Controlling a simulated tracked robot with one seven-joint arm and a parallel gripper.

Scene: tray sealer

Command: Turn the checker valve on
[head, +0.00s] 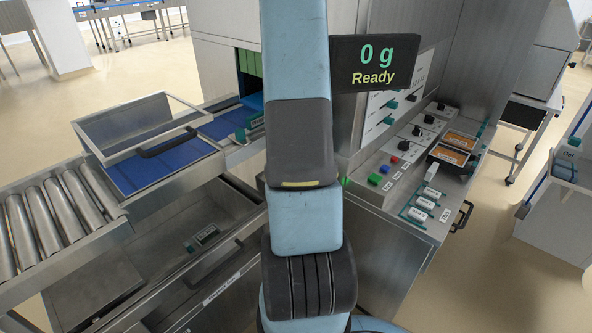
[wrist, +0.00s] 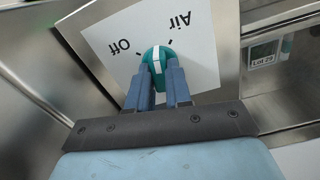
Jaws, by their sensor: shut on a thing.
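In the wrist view, a round teal valve knob (wrist: 153,54) with a white stripe sits on a white plate (wrist: 207,70) marked "Off" and "Air". The lettering appears upside down. The stripe points up in the picture, between the tick by "Off" and the tick by "Air". My gripper (wrist: 160,72) is shut on the knob, one finger on each side. The fingers hide the knob's lower part. In the head view my arm hides the knob and gripper. No "checker" label is readable.
A display (head: 373,64) reads "0 g Ready". A control bench (head: 406,165) at right carries knobs, buttons and small boxes. At left are a roller conveyor (head: 48,215) and a clear-topped frame (head: 140,125) over a blue surface. In the wrist view, a "Lot 29" label (wrist: 263,61) is at right.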

